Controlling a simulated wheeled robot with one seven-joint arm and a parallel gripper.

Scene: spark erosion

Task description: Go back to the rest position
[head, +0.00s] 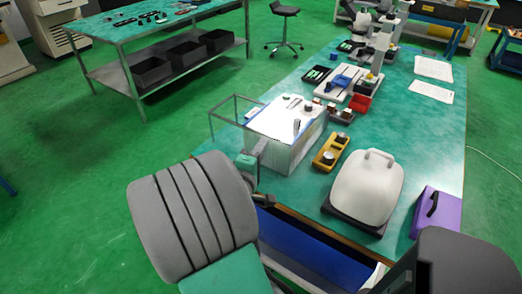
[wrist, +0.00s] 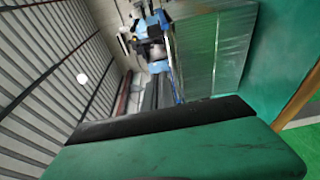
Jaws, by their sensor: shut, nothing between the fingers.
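My arm's ribbed grey cover fills the lower left of the head view. My gripper (head: 260,148), small and partly hidden, shows beyond it as a teal block with a grey tip, at the left side of the white-and-clear box (head: 290,152). It is shut and holds nothing I can see. I cannot tell whether it touches the box or its frame. In the wrist view a broad green body with a black edge fills the bottom, and the fingertips cannot be made out. A clear-walled box (wrist: 213,55) stands close beyond it.
A second table (head: 125,30) stands at the back left. Open green floor lies between.

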